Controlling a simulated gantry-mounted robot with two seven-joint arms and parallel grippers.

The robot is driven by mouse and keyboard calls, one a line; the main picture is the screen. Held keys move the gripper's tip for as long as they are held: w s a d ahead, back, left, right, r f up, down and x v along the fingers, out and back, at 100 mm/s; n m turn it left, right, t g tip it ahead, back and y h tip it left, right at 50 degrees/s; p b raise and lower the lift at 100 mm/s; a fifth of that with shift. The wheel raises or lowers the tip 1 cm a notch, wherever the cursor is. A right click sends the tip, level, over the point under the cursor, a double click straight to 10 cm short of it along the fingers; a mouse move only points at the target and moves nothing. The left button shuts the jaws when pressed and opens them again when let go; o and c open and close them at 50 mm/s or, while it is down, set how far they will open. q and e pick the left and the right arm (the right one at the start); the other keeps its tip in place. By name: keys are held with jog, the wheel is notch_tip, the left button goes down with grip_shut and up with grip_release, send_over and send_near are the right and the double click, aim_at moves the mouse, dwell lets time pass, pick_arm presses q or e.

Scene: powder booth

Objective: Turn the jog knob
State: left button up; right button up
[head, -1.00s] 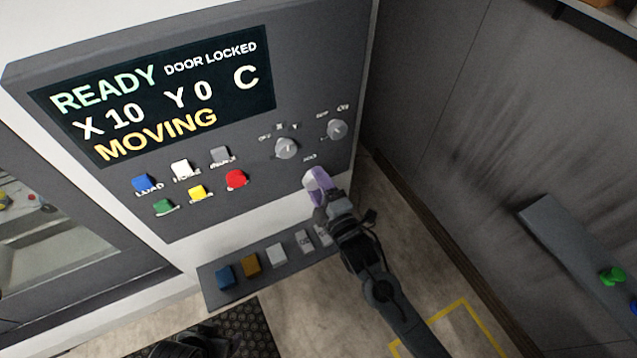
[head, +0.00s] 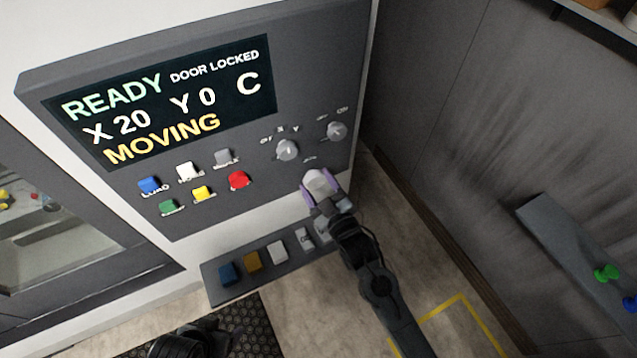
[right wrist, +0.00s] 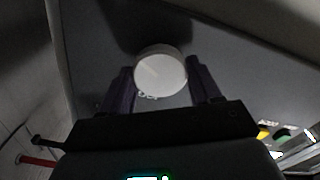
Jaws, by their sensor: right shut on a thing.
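The jog knob (head: 318,183) is a pale round knob low on the right of the dark control panel. In the right wrist view the knob (right wrist: 160,72) is a white disc with a faint line on its face. My right gripper (head: 322,192) is shut on it, one purple finger on each side. In the right wrist view the gripper (right wrist: 162,85) flanks the knob from below. The display (head: 165,100) reads READY, DOOR LOCKED, X 20, Y 0, C, MOVING. A dark part at the bottom edge looks like my left arm; its fingers cannot be made out.
Above the jog knob are an axis selector (head: 287,150) and another small knob (head: 337,131). Coloured buttons, including a red one (head: 238,180), lie to the left. A ledge (head: 215,292) with several square keys juts out below. A grey wall stands to the right.

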jog(key=shift+m, duration=0.9)
jog(key=shift+f, duration=0.1)
jog(key=o, duration=1.1)
jog(key=shift+c, duration=0.2)
